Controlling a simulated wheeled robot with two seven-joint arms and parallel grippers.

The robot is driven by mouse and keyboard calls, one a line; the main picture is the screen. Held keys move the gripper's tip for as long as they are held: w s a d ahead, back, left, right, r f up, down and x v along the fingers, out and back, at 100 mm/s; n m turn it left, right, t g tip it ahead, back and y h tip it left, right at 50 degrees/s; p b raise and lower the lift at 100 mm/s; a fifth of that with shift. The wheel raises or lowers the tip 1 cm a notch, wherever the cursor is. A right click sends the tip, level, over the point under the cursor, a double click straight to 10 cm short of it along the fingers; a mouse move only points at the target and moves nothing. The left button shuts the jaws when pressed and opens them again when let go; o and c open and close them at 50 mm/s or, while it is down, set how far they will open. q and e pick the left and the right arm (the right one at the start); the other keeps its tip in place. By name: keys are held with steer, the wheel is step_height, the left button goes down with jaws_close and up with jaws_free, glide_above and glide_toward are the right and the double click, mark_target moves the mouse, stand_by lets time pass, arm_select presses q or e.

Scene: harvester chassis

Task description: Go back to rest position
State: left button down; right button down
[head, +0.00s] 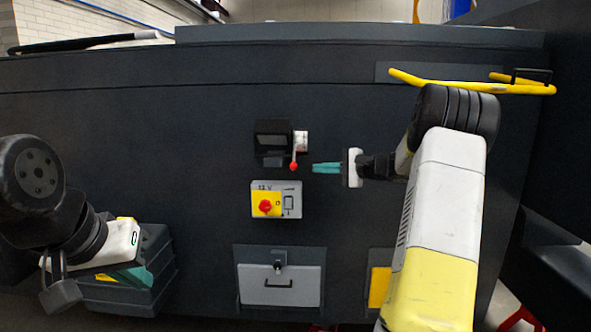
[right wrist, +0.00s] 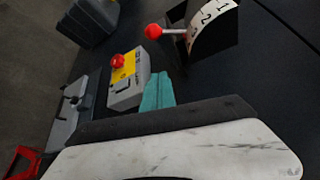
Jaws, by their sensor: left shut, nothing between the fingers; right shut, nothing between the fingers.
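My right gripper (head: 326,168) has teal fingers, shut and empty. In the head view it points left, a short way right of the red-knobbed lever (head: 294,165), apart from it. In the right wrist view the shut teal fingers (right wrist: 157,92) show beside the switch box, with the red lever knob (right wrist: 153,31) beyond them. My left gripper (head: 133,277) is low at the left, in front of a dark stacked case; its teal fingers are partly seen and it holds nothing visible.
The dark chassis panel (head: 150,130) fills most of the view. A 12 V box (head: 289,199) with a red rotary switch sits below the lever. A grey drawer (head: 300,287) with a handle is lower down. A yellow bar (head: 450,86) runs at the upper right.

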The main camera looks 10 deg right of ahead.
steer(key=s+a+r+n+g+h, duration=0.1)
steer(key=s+a+n+g, duration=0.2)
steer(key=s+a, duration=0.5)
steer(key=s+a+r+n+g+h, duration=0.1)
steer(key=s+a+n+g+h, duration=0.15)
steer(key=s+a, duration=0.6)
steer(key=s+d+f+n+h, duration=0.1)
steer(key=s+f+n+h, duration=0.1)
steer(key=s, duration=0.9)
steer(key=s+d+f+n+h, duration=0.1)
steer(key=s+f+n+h, duration=0.2)
steer(key=s, duration=0.8)
steer(key=shift+s+d+n+h, duration=0.3)
steer(key=shift+n+h, duration=0.05)
steer(key=shift+n, duration=0.8)
